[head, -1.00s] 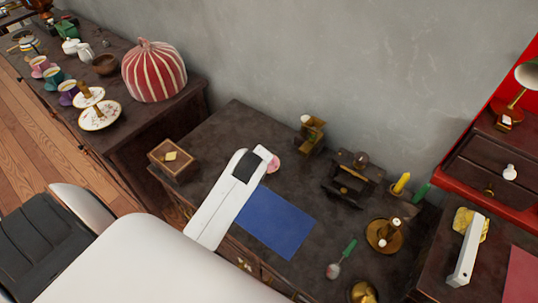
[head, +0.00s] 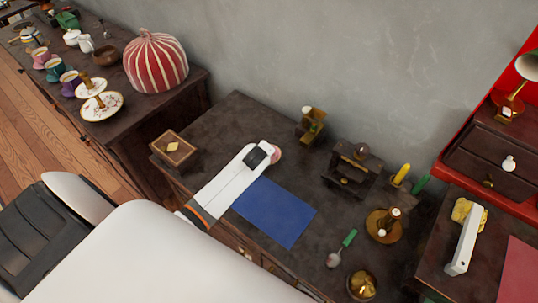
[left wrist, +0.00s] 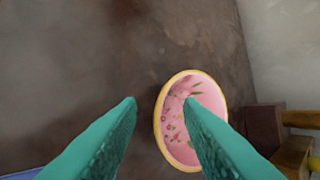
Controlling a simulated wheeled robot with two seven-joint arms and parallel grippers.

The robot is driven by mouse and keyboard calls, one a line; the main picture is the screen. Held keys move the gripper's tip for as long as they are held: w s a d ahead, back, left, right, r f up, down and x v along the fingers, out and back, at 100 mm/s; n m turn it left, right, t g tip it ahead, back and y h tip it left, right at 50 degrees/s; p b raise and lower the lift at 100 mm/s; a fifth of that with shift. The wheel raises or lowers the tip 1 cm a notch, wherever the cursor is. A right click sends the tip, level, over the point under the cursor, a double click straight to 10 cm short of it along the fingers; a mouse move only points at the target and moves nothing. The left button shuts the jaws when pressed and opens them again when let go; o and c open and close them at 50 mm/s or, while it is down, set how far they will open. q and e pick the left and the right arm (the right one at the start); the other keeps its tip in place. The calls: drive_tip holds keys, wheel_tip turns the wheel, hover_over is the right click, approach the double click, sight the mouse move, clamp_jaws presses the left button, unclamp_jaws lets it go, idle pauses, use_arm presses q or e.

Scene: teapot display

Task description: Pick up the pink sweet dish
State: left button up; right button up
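The pink sweet dish (head: 276,153) is on the dark table, mostly hidden behind the end of my left gripper (head: 264,151) in the head view. In the left wrist view the dish (left wrist: 177,112) is an oval with a yellow rim and a flower pattern. My left gripper's two green fingers (left wrist: 160,103) are wide apart with nothing held. The right-hand finger overlaps the dish, and the dish's left part shows in the gap between the fingers. I cannot tell whether finger and dish touch. My right gripper is not in view.
A blue mat (head: 274,213) lies beside my left arm. A wooden box (head: 173,149) stands left, a brass holder (head: 311,126) and a dark wooden stand (head: 351,170) to the right of the dish. A grey wall (head: 330,60) is behind.

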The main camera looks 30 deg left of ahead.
use_arm(q)
drive_tip(key=shift+f, duration=0.1)
clamp_jaws()
idle(0.3)
